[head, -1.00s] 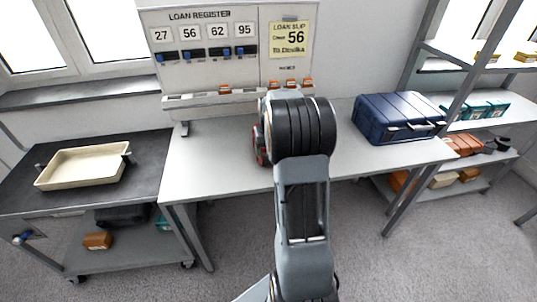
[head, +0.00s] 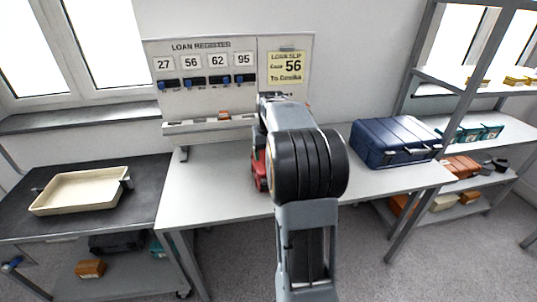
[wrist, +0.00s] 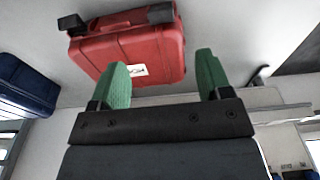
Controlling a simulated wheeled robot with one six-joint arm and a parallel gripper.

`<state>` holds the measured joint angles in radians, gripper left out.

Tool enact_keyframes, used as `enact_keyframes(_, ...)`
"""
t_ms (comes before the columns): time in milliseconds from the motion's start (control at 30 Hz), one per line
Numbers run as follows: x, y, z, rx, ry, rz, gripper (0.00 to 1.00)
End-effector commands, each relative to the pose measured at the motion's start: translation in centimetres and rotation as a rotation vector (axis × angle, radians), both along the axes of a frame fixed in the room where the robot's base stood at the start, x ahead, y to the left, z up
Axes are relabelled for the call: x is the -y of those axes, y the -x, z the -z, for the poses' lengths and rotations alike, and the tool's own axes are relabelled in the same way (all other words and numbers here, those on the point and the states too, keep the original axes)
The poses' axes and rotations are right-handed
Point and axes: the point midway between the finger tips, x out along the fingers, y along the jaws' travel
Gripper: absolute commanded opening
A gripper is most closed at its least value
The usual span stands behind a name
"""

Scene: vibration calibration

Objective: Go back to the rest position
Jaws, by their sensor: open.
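My gripper (wrist: 162,78) shows in the wrist view with two green fingers spread apart and nothing held between them. A red case (wrist: 128,48) with black corners and a white label lies on the table beyond the fingertips; the left finger overlaps it in the picture. The red case also shows in the head view (head: 259,172), mostly hidden behind my arm. My gripper's fingers are hidden in the head view by my own arm. Whether a finger touches the case, I cannot tell.
A blue case (head: 395,142) lies on the right of the white table (head: 212,185). A loan register board (head: 235,85) stands at its back. A cart (head: 75,222) with a cream tray (head: 80,192) is at left, shelves (head: 470,125) at right. The table's left part is clear.

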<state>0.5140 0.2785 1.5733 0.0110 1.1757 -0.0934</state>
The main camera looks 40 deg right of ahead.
Motion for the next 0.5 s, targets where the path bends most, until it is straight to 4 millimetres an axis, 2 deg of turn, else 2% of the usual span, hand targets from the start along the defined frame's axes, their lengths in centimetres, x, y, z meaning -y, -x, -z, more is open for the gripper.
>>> enact_keyframes(400,0.1,-0.2,0.0,0.009,0.004,0.008,0.71)
enact_keyframes(500,-0.5,1.0,2.4,-0.013,-0.009,0.026,0.71)
